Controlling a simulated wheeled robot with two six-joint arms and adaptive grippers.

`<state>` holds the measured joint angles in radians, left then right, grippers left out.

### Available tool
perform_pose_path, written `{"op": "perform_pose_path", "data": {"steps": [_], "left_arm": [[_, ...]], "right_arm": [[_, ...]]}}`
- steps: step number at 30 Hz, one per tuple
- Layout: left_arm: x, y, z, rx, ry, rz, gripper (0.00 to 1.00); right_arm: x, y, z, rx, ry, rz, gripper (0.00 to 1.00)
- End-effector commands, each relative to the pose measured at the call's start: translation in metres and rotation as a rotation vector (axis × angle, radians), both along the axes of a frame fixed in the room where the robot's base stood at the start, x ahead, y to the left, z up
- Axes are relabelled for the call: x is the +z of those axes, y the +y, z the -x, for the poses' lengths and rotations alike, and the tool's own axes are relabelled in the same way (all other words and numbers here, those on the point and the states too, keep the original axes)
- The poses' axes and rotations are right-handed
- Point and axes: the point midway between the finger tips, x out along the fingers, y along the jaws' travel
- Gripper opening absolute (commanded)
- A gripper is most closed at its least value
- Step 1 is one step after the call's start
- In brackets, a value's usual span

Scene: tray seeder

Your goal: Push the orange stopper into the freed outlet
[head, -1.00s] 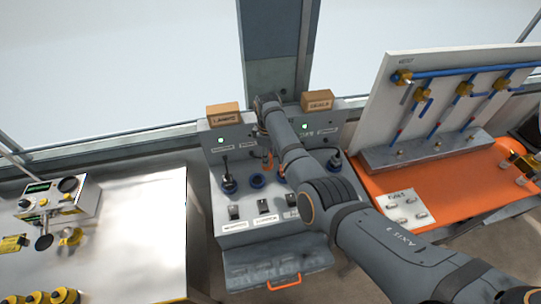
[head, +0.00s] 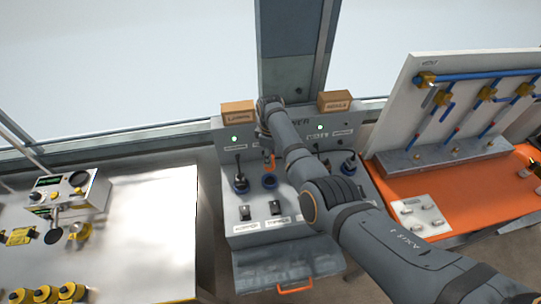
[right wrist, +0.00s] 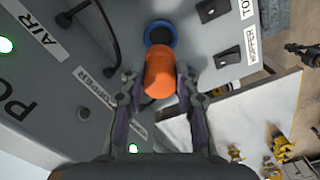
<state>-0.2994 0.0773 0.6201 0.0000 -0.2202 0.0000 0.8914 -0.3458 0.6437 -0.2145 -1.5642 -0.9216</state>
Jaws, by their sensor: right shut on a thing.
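My right gripper (right wrist: 160,85) is shut on the orange stopper (right wrist: 160,72), which hangs between the fingers in the right wrist view. A blue-ringed outlet (right wrist: 160,34) with a dark opening lies just beyond the stopper's end. The stopper partly covers the ring's near edge, and I cannot tell whether they touch. In the head view the stopper (head: 269,161) shows above the empty blue outlet (head: 269,181) on the grey seeder's ledge. My right arm hides part of the panel to the right. My left gripper is not in view.
A plugged outlet (head: 240,185) with a black cable stands left of the empty one, and another (head: 348,167) stands at the right. Black switches (head: 275,208) line the ledge in front. A metal table (head: 150,235) is at left, an orange bench (head: 465,195) at right.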

Motion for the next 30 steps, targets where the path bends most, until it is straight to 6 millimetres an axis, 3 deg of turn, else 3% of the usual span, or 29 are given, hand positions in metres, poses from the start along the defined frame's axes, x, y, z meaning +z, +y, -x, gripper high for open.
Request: {"op": "perform_pose_path", "data": {"steps": [21,30], "left_arm": [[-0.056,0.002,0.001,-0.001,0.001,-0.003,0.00],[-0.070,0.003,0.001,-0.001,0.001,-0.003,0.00]], "right_arm": [[-0.072,0.000,0.001,0.000,0.001,0.000,0.00],[-0.090,0.000,0.001,0.000,0.000,0.000,0.00]]}}
